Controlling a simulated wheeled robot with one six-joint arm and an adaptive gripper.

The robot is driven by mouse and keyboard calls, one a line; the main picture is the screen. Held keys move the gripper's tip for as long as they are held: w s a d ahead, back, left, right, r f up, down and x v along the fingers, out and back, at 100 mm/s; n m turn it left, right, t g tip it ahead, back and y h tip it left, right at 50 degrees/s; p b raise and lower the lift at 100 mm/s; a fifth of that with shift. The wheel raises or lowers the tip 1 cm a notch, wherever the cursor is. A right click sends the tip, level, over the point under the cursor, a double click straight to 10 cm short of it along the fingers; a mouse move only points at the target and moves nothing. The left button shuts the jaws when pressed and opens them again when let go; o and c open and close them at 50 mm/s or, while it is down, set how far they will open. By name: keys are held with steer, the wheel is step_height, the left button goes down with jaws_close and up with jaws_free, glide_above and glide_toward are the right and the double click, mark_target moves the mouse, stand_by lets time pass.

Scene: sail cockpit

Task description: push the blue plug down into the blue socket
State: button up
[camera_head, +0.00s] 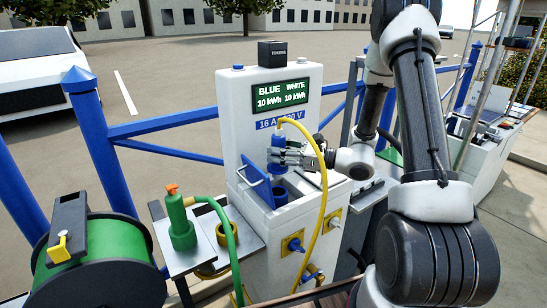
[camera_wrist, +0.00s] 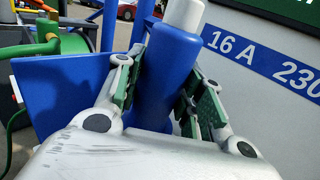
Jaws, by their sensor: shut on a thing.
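The blue plug (camera_head: 277,143) stands roughly upright in front of the white power pedestal, with a yellow cable (camera_head: 322,170) leaving its top. My gripper (camera_head: 287,157) comes from the right and is shut on the plug's body. In the wrist view, my gripper's green-padded fingers (camera_wrist: 165,90) lie on both sides of the blue plug (camera_wrist: 168,62). The blue socket (camera_head: 280,196) is below the plug, with its blue lid (camera_head: 256,183) swung open to the left. The lid also shows in the wrist view (camera_wrist: 55,90). The plug's lower end and whether it touches the socket are hard to tell.
The pedestal (camera_head: 232,115) rises behind the plug, with a sign reading BLUE and WHITE 10 kWh (camera_head: 281,94). A green cable reel (camera_head: 105,262) and a green plug (camera_head: 178,215) on a small shelf stand at left. Blue railings (camera_head: 100,140) run behind.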

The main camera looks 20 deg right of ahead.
mark_target(279, 175)
steer(key=shift+s+a+f+n+g, duration=0.2)
steer(key=shift+s+a+n+g, duration=0.05)
steer(key=shift+s+n+g, duration=0.3)
steer(key=shift+s+f+y, duration=0.2)
steer(key=shift+f+y, duration=0.05)
steer(key=shift+y, duration=0.05)
steer(key=shift+f, duration=2.7)
steer(key=shift+f, duration=0.6)
steer(key=o, duration=1)
steer(key=shift+d, duration=0.1)
steer(key=shift+v, duration=5.5)
steer(key=shift+r, duration=0.1)
